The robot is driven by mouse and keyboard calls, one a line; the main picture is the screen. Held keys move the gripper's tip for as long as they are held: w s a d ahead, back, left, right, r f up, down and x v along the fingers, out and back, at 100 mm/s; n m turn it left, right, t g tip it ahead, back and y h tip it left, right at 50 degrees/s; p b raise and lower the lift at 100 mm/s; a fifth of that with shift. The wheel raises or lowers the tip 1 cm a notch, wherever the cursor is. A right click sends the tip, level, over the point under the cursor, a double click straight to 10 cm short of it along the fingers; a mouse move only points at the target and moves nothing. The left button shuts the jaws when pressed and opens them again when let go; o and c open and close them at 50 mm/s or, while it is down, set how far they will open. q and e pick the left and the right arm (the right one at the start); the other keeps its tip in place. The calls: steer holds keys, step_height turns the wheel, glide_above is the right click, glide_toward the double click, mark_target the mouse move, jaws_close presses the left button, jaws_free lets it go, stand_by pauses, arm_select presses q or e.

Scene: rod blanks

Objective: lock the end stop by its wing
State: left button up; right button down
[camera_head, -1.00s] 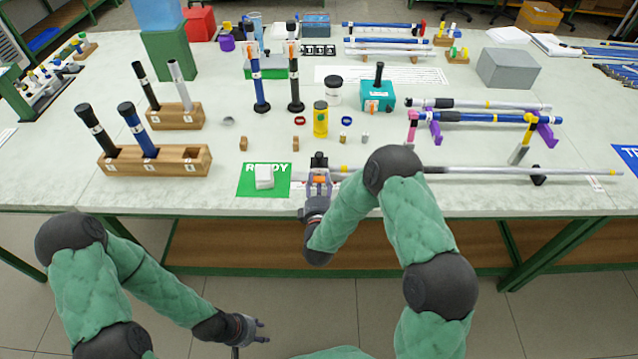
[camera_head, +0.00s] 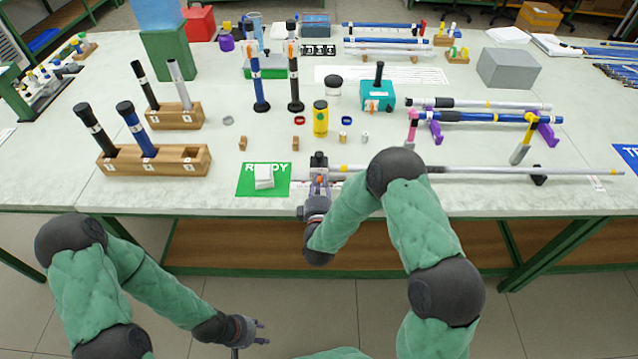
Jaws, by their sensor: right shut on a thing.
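The end stop (camera_head: 319,160) is a small dark block at the left end of a long grey rod (camera_head: 500,171) near the table's front edge. An orange part, apparently its wing (camera_head: 320,179), shows just in front of the block. My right gripper (camera_head: 319,184) reaches in from the front and is shut on the wing, though the fingers hide most of the contact. The wing's exact angle is too small to tell. My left gripper (camera_head: 258,332) is open and empty, low in front of the table and away from the stop.
A green READY mat (camera_head: 245,182) with a white block (camera_head: 264,176) lies left of the stop. Wooden rod holders (camera_head: 180,162) stand further left. A yellow bottle (camera_head: 320,122) and small blocks stand behind. Purple supports (camera_head: 547,134) carry rods at right.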

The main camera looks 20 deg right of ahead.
steer(key=m+b, duration=0.1)
steer(key=m, duration=0.3)
steer(key=shift+f+b, duration=0.1)
steer(key=shift+b, duration=0.2)
steer(key=m+b, duration=0.1)
steer(key=m, duration=0.3)
steer(key=shift+d+f, duration=0.1)
steer(key=shift+d, duration=0.05)
steer(key=m+b, duration=0.2)
steer(key=m, duration=0.2)
steer(key=shift+m, duration=0.3)
steer(key=shift+m+b, duration=0.8)
steer(key=shift+m, duration=0.7)
steer(key=c, duration=1.2)
jaws_free()
